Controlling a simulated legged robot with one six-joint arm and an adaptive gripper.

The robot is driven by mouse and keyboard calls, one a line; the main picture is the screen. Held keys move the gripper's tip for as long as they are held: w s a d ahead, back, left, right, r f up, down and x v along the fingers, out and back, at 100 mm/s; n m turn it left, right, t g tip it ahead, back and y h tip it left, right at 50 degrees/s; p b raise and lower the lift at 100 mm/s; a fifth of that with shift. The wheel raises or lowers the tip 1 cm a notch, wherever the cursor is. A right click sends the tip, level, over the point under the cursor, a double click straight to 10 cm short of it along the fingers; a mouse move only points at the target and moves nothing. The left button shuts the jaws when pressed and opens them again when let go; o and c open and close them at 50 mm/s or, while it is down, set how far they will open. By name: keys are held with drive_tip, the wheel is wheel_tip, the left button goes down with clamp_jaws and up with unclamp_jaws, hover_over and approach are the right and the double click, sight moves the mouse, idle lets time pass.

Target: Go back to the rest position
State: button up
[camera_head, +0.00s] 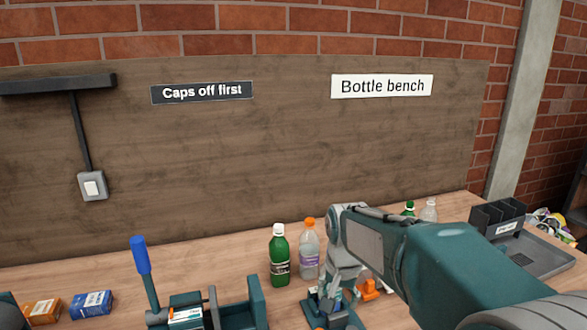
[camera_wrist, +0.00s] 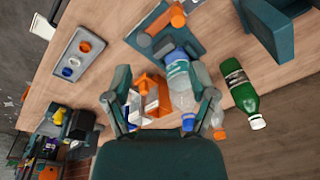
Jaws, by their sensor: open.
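My gripper (camera_wrist: 163,88) is open in the wrist view, its two fingers spread apart above the bench. A clear bottle with a pale blue label (camera_wrist: 179,78) shows between the fingers, close to the right one; I cannot tell its distance from them. An orange holder (camera_wrist: 150,88) with pale pieces also shows between the fingers. In the head view my teal arm reaches in from the lower right and bends down over the bench. The fingers there are partly hidden by my own links.
A green bottle (camera_head: 279,260) and an orange-capped bottle (camera_head: 309,252) stand left of my arm. A blue-levered teal fixture (camera_head: 185,312) is at the front left. A grey tray (camera_head: 548,256) and black organiser (camera_head: 497,213) are at the right. A cap tray (camera_wrist: 88,45) shows in the wrist view.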

drive_tip(key=s+d+r+n+t, duration=0.2)
drive_tip(key=s+d, duration=0.1)
drive_tip(key=s, duration=0.8)
drive_tip(key=s+d+r+n+t, duration=0.2)
drive_tip(key=s+d, duration=0.1)
drive_tip(key=s, duration=0.8)
